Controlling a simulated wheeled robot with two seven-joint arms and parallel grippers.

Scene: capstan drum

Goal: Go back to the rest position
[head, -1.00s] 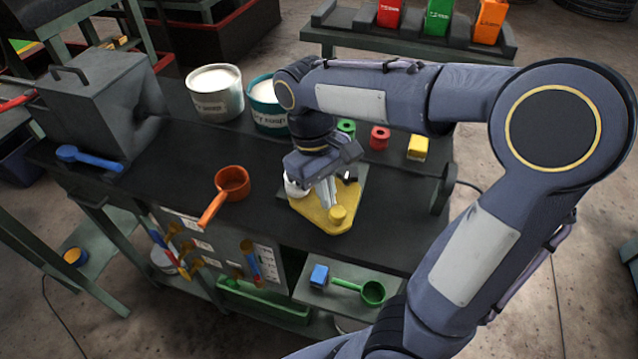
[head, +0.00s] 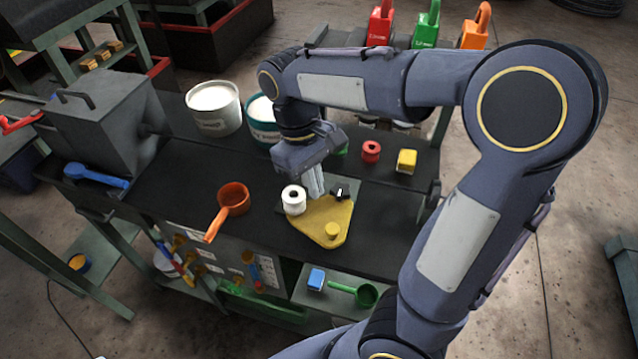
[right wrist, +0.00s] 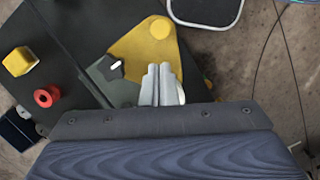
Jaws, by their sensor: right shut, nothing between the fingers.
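My right gripper (head: 316,184) is shut and empty. Its fingers point down above the back edge of a yellow plate (head: 318,234) on the dark bench. In the right wrist view the shut fingers (right wrist: 162,84) show in front of the yellow plate (right wrist: 135,52). A white spool-like drum (head: 294,200) stands at the plate's left corner. A black knob with a white mark (head: 341,192) sits behind the plate, and it also shows in the right wrist view (right wrist: 113,67). My left gripper is not in view.
An orange ladle (head: 232,196) and a blue scoop (head: 97,176) lie to the left. Two buckets (head: 213,108) stand behind. A red spool (head: 371,151) and a yellow block (head: 406,160) sit to the right. A lower shelf holds a green ladle (head: 366,294).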

